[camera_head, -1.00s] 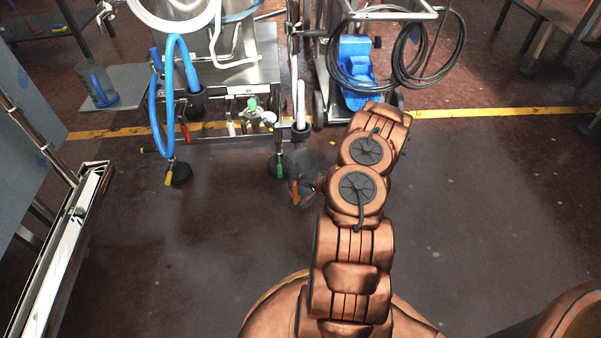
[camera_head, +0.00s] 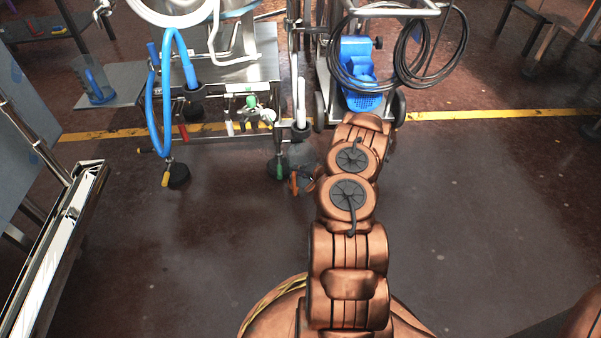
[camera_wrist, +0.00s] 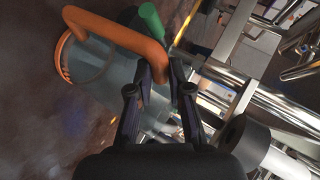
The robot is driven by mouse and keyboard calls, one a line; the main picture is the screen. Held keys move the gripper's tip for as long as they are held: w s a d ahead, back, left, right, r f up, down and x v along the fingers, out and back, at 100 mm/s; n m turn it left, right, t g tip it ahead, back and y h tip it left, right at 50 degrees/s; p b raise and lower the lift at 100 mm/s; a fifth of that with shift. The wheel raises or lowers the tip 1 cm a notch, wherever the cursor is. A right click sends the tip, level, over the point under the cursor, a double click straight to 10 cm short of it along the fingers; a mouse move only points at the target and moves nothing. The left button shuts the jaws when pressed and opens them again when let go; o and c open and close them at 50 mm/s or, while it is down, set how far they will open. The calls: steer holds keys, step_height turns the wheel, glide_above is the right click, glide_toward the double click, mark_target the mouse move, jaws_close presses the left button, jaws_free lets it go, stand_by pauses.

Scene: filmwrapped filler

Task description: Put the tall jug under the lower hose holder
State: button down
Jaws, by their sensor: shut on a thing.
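The tall jug (camera_wrist: 105,65) is see-through grey with an orange handle. In the wrist view my gripper (camera_wrist: 158,80) is shut on that handle, and the jug looks tilted. In the head view the jug (camera_head: 301,156) is a faint grey shape beside the machine's front, with my gripper (camera_head: 307,186) partly hidden by my arm. A black hose holder (camera_head: 300,131) with a white hose end is just above the jug; a black holder with a white end (camera_wrist: 245,138) shows at right in the wrist view. Another black holder (camera_head: 194,104) carries the blue hose further left.
The steel machine frame (camera_head: 235,88) has pipes and coloured valves close to the jug. A blue-handled clear jug (camera_head: 97,86) stands on a platform at left. Open floor lies in front.

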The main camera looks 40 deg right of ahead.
steer(key=c, duration=1.1)
jaws_free()
